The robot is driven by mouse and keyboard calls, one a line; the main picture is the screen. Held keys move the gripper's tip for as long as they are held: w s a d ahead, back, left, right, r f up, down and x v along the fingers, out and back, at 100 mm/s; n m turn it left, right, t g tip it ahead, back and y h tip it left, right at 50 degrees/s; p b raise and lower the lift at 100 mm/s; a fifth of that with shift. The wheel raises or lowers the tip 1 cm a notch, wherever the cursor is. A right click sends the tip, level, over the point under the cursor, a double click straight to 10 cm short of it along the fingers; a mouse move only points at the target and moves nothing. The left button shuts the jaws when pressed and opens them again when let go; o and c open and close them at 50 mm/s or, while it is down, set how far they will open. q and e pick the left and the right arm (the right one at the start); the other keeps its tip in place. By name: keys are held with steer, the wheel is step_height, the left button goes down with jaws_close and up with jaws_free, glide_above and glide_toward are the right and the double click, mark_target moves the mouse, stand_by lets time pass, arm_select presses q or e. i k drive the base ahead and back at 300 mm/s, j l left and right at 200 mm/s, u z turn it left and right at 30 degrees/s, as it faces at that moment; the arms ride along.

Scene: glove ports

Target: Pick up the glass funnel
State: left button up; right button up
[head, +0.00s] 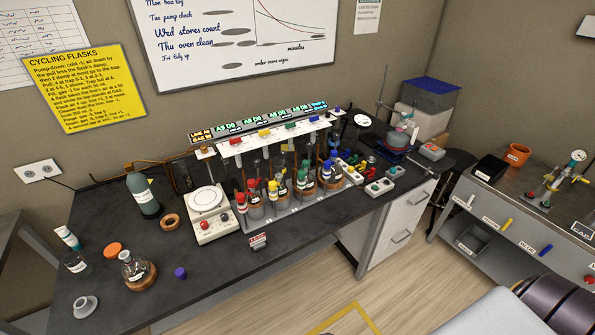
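A small pale grey, translucent-looking piece (85,306) with a round flared rim lies at the front left of the black bench (190,262). It looks like the glass funnel, but it is too small to be certain. Just behind it and to its right, a round glass flask (133,268) with a label sits in a cork ring (142,284). A clear beaker-like vessel (76,263) with a label stands behind it to the left. Neither of my grippers is in view.
An orange disc (112,250), purple stopper (180,273), dark green bottle (143,195) and white balance (211,215) stand nearby. The rack of flasks with coloured taps (285,139) fills the bench's middle. The front left has bare room around the small pieces.

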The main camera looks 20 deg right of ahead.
mark_target(278, 164)
steer(key=k+l+z, duration=0.15)
steer(key=z, duration=0.3)
steer(key=k+l+z, duration=0.1)
steer(key=z, duration=0.4)
steer(key=l+z, duration=0.25)
steer(key=z, duration=0.2)
